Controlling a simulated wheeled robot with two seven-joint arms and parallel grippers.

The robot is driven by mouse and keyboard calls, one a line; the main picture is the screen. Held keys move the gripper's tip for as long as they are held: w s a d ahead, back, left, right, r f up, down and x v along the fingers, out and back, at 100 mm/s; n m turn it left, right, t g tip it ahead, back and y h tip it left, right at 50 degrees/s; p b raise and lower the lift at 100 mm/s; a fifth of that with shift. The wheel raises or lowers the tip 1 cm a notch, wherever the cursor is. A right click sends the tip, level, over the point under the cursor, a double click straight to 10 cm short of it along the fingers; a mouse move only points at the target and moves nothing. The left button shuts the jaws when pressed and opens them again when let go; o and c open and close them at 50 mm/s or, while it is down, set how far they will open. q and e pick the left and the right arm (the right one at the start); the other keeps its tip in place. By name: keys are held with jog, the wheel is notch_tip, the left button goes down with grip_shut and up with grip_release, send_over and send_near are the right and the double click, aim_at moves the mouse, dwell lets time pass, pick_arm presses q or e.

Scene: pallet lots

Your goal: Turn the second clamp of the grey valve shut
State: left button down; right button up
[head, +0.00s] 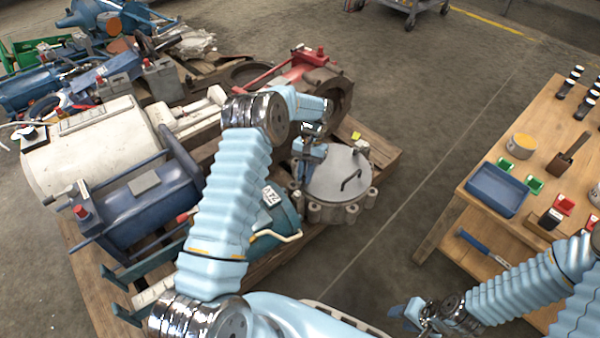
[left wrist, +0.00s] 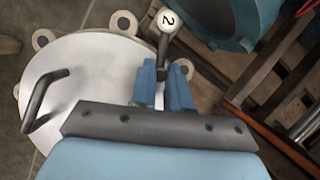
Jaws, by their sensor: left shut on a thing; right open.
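The grey valve (head: 333,182) stands on the pallet, with a round pale lid, a dark bent handle on top and several round lugs around its rim. In the left wrist view its lid (left wrist: 95,72) fills the left side. The second clamp (left wrist: 167,20) has a white knob marked 2 on a dark stem at the lid's edge. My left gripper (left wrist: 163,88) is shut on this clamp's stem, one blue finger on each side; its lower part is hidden. In the head view my left gripper (head: 308,150) is at the valve's left edge. My right gripper (head: 412,316) is open and empty, low over the floor.
The wooden pallet (head: 385,155) is crowded with a teal housing (head: 283,218), a blue motor-like unit (head: 150,205) and a red-and-brown part (head: 318,80) close to the valve. A workbench (head: 455,190) with a blue tray (head: 497,190) stands at right. Bare floor lies between.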

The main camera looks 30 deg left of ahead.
pick_arm(q)
jog(key=m, duration=0.1)
jog(key=d+m+y, duration=0.1)
jog(key=shift+d+m, duration=0.25)
jog(key=shift+m, duration=0.05)
jog(key=shift+s+d+m+y, duration=0.25)
jog(key=shift+d+m+y, duration=0.3)
jog(key=shift+m, duration=0.75)
jog(key=shift+d, duration=0.15)
jog(key=c, duration=1.1)
grip_release()
jog(key=shift+t, duration=0.3)
jog(key=p+v, duration=0.2)
jog(key=v, duration=1.1)
jog(key=shift+w+r, duration=0.2)
jog(key=shift+r, duration=0.2)
